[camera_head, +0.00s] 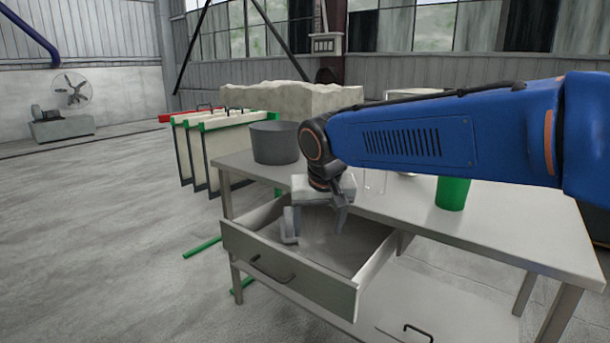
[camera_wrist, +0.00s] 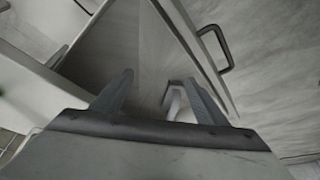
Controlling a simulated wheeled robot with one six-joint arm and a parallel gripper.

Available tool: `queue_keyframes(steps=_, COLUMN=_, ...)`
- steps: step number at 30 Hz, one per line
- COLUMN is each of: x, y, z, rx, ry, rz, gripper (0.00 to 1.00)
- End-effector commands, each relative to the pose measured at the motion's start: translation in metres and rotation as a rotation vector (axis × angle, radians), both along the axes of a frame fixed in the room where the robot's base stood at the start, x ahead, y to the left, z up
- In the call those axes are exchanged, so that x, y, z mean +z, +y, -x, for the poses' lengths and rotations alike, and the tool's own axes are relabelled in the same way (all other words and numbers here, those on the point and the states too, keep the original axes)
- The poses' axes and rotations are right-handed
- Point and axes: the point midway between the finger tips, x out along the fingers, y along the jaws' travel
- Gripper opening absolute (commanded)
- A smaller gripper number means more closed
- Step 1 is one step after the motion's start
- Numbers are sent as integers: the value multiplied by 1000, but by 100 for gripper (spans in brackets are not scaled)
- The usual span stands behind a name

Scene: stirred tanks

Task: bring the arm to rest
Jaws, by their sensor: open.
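My gripper (camera_head: 315,222) hangs at the end of my blue arm, pointing down over the open drawer (camera_head: 355,290) of the grey table. Its fingers are spread wide, with nothing held between them. In the wrist view both fingers of my gripper (camera_wrist: 160,78) reach over the drawer's inside, with the drawer's front wall and dark handle (camera_wrist: 228,48) to the right. A small pale object (camera_wrist: 175,98) shows beside the right finger, partly hidden; I cannot tell what it is or whether the finger touches it.
A grey pot (camera_head: 275,142) stands on the table (camera_head: 520,225) left of my arm, and a green cup (camera_head: 452,193) stands under my arm to the right. A clear vessel (camera_head: 374,182) is behind my gripper. Framed panels (camera_head: 228,150) stand behind the table. Floor at left is mostly clear.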

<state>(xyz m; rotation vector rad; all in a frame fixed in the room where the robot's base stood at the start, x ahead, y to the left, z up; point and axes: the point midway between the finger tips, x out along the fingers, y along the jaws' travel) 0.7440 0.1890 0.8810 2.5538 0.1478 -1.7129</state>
Motion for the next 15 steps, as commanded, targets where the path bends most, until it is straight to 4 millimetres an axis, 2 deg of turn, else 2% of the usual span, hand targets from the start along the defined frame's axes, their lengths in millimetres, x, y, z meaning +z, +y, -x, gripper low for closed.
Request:
queue_keyframes(steps=8, x=-2, y=-51, z=23, rx=-17, ry=0, rz=-1, gripper=67)
queue_keyframes(steps=11, x=-5, y=-75, z=36, rx=-24, ry=0, rz=-1, gripper=67)
queue_keyframes(steps=15, x=-13, y=-118, z=65, rx=-40, ry=0, rz=-2, gripper=67)
